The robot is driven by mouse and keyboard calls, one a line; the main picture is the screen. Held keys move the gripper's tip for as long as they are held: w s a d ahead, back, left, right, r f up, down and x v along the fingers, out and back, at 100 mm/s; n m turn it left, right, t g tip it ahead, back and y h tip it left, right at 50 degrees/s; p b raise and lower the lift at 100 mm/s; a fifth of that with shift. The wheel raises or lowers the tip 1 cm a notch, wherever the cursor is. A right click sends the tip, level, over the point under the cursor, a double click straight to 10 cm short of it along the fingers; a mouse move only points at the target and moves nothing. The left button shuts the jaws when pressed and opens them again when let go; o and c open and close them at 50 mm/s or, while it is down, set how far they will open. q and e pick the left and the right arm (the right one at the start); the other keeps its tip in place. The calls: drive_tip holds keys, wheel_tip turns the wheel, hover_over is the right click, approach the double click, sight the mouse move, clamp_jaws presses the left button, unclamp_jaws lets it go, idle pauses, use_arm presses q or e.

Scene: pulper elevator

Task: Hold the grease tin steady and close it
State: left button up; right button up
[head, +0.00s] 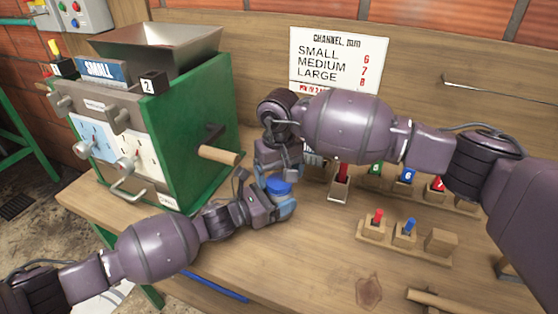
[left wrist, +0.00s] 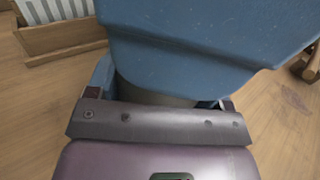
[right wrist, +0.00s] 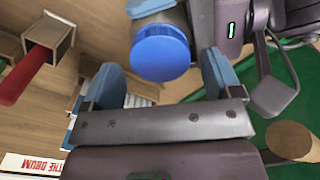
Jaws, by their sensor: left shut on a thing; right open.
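The grease tin shows mostly as its round bright blue lid (head: 278,186), which also faces the camera in the right wrist view (right wrist: 160,55). The lid sits at the top end of the grey tin body. My left gripper (head: 277,205) is shut on the tin and holds it above the bench, in front of the green machine. In the left wrist view a blue-grey surface hides most of the tin. My right gripper (right wrist: 164,80) is open, and its two blue-grey fingers point toward the lid from either side, apart from it. In the head view its fingers are hard to see above the tin.
The green machine (head: 195,130) with a wooden handle (head: 218,155) stands close at the left. Wooden holders with red, green and blue pegs (head: 376,217) stand on the right. A blue pen-like rod (head: 215,287) lies at the front edge. A sign (head: 340,62) hangs behind.

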drive_tip(key=shift+f, duration=0.7)
drive_tip(key=c, duration=0.9)
drive_tip(key=m, duration=0.6)
drive_tip(key=shift+c, duration=0.2)
drive_tip(key=m, duration=0.7)
drive_tip(key=o, duration=1)
